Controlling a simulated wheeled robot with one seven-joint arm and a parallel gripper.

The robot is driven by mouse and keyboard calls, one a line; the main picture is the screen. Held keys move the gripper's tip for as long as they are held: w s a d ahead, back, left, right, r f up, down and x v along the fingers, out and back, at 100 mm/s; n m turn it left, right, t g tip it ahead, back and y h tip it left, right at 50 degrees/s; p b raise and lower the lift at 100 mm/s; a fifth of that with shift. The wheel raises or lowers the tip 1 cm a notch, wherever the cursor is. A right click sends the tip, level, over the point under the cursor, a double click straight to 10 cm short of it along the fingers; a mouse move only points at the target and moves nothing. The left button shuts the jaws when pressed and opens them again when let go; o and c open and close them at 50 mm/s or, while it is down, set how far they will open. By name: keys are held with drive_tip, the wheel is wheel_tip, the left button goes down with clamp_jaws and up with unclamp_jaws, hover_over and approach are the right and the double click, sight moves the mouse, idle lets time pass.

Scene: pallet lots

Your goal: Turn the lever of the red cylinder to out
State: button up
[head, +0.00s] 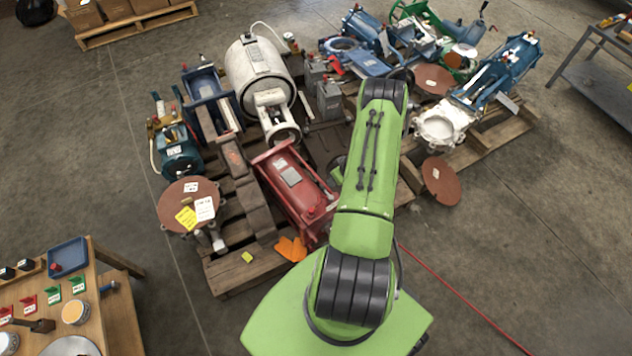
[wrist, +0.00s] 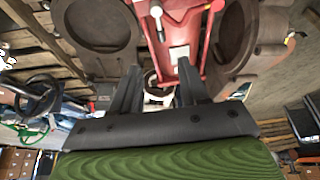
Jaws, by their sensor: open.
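The red cylinder (head: 292,190) lies on a wooden pallet in the head view, with a pale label plate on its top and small red knobs near its near end. In the wrist view the red cylinder (wrist: 192,42) fills the top middle, and a short light lever-like part (wrist: 157,12) stands at its upper left; I cannot tell its setting. My gripper (wrist: 158,82) is open, its two dark fingers apart below the red body. I see nothing held between them. In the head view my green arm hides the gripper and part of the area right of the cylinder.
A white tank (head: 255,72), a brown disc (head: 180,210) with tags and a blue unit (head: 206,88) crowd the pallet. An orange piece (head: 290,248) lies by the cylinder's near end. Another loaded pallet (head: 500,140) stands right.

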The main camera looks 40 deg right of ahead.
sight(324, 189)
drive_tip(key=b+x, duration=0.5)
drive_tip(key=x, duration=1)
drive_tip(key=shift+s+a+b, duration=0.1)
drive_tip(key=shift+s+b, duration=0.05)
drive_tip(key=shift+b, duration=0.25)
drive_tip(key=shift+c, duration=0.3)
clamp_jaws()
